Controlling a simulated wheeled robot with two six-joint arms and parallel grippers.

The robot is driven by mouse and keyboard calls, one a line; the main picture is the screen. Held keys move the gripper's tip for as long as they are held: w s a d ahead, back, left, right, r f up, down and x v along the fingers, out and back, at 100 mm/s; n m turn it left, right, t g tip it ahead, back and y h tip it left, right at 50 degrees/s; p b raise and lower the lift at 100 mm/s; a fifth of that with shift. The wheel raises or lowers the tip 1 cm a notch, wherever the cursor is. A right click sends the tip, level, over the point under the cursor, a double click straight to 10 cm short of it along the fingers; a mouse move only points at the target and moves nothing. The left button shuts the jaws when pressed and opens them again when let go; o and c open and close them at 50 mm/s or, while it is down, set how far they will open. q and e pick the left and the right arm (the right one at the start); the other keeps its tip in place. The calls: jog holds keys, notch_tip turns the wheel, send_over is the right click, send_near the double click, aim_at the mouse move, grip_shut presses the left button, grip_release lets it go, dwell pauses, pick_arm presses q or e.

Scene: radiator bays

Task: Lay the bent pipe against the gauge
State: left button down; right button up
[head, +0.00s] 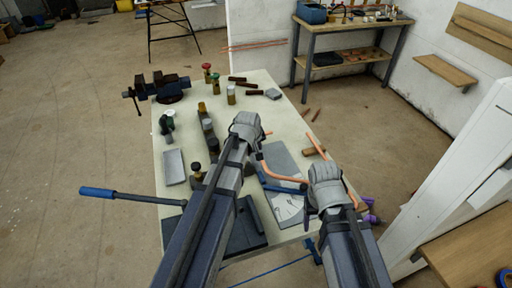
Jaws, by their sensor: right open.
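A bent orange copper pipe (283,176) shows between my two arms, running from near my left gripper towards my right gripper. A flat grey plate with a white marked face, which looks like the gauge (287,207), lies on the bench beneath and beside the pipe. My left gripper (247,120) is over the middle of the bench; its fingers are hidden behind its wrist. My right gripper (322,164) is open over the bench's right edge, near the pipe's right end, its fingertips mostly hidden. I cannot tell whether the pipe touches the gauge.
The pale bench (286,97) carries a vise (168,88), several cans and bottles, and a grey tray (174,167). A blue-handled lever (98,192) sticks out past the left edge. Another orange pipe piece (315,145) lies near the right edge. A white panel (462,180) stands at right.

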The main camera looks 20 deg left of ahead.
pick_arm(q)
jog(key=shift+f+b, duration=0.4)
jog(key=shift+f, duration=0.05)
pick_arm(e)
jog(key=shift+f, duration=0.45)
